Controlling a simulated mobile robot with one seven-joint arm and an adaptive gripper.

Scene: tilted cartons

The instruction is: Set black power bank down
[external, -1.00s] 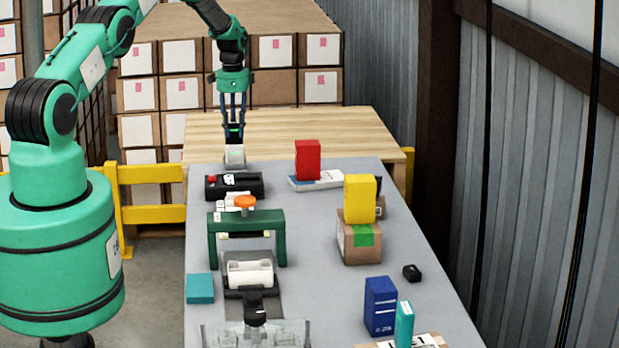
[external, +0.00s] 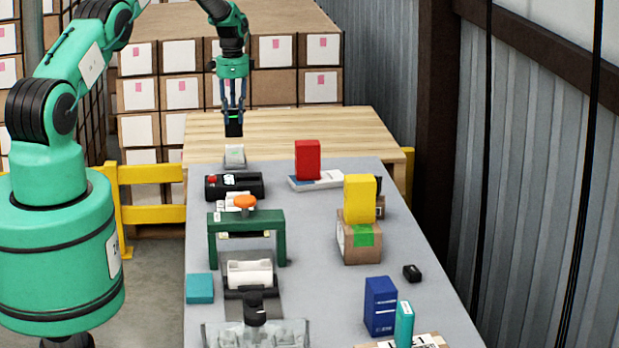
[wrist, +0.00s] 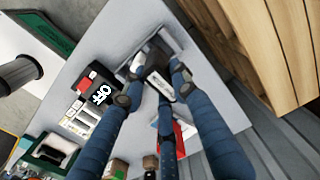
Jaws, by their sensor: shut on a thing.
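My gripper (external: 234,115) is shut on the black power bank (external: 234,130) and points downward at the far left end of the grey table. The power bank hangs above a small pale grey holder (external: 235,155), with a small gap between them. In the wrist view, the power bank (wrist: 160,88) is a dark block with a white label, between the blue fingers of my gripper (wrist: 152,90). Part of the grey holder (wrist: 172,40) shows beyond it; the power bank and fingers hide some of it.
A black case with a red button (external: 235,187) lies just in front of the holder. A red box (external: 307,160) stands to the right on a flat white box. A yellow box (external: 360,198) sits on a carton (external: 352,242). A wooden surface (external: 300,130) lies behind the table.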

